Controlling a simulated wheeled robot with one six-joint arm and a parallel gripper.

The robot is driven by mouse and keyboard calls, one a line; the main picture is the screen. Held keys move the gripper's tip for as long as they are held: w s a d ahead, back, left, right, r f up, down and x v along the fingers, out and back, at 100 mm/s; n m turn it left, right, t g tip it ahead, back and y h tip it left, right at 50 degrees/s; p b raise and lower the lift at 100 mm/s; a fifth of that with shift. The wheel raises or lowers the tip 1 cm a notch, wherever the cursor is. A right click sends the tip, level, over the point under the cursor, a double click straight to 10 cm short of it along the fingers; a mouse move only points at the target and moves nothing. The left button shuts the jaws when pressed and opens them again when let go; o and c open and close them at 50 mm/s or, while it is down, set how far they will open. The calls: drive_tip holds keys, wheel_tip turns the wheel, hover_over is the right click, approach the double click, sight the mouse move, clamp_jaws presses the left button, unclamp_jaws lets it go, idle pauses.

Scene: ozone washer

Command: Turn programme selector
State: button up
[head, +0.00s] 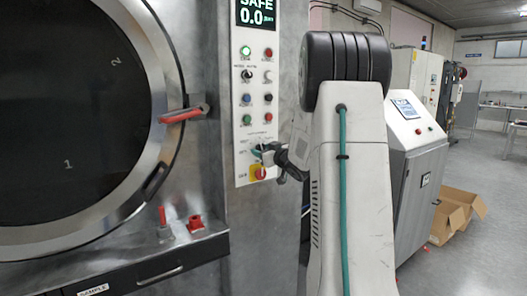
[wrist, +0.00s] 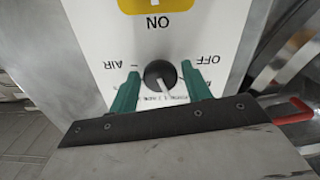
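The programme selector (wrist: 160,75) is a round black knob with a pale pointer line, on a white panel in the wrist view. The labels AIR and OFF beside it appear upside down. The two green fingers of my gripper (wrist: 161,82) stand on either side of the knob, open, with a narrow gap seeming to show on each side. I cannot tell whether they touch it. In the head view my gripper (head: 263,150) is at the lower control panel (head: 241,130), and its body largely hides the selector.
A yellow-and-red switch (head: 257,173) sits just below my gripper. Several buttons and knobs lie above, under the SAFE display (head: 257,14). The round door (head: 75,110) with a red-tipped handle (head: 183,114) is to the left. A red fitting (head: 195,223) is on the ledge.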

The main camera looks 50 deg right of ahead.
drive_tip(key=shift+o, duration=0.5)
drive_tip(key=shift+s, duration=0.1)
drive_tip(key=v, duration=0.7)
drive_tip(key=shift+s, duration=0.3)
